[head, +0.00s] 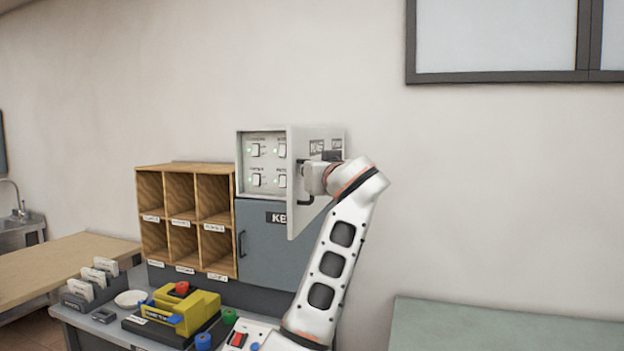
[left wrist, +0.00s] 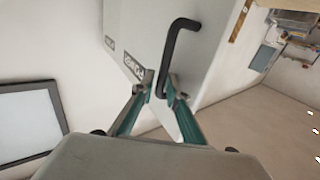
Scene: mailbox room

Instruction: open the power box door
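The power box (head: 241,165) is a light grey wall box with switches and small green lights inside. Its door (head: 302,222) stands partly open, swung out from the wall, with its free edge on the left. The door also shows in the left wrist view (left wrist: 140,25). A black bar handle (head: 306,202) is on its outer face, and it shows large in the left wrist view (left wrist: 178,42). My left gripper (head: 309,180) is at the handle. In the left wrist view its fingertips (left wrist: 161,84) are close together, one on each side of the bar's end. My right gripper is in neither view.
A blue-grey key cabinet (head: 262,245) is below the power box, with wooden pigeonholes (head: 187,168) at its left. A desk below holds a yellow device (head: 185,308) and a card holder (head: 75,300). A green-topped surface (head: 500,325) is at lower right.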

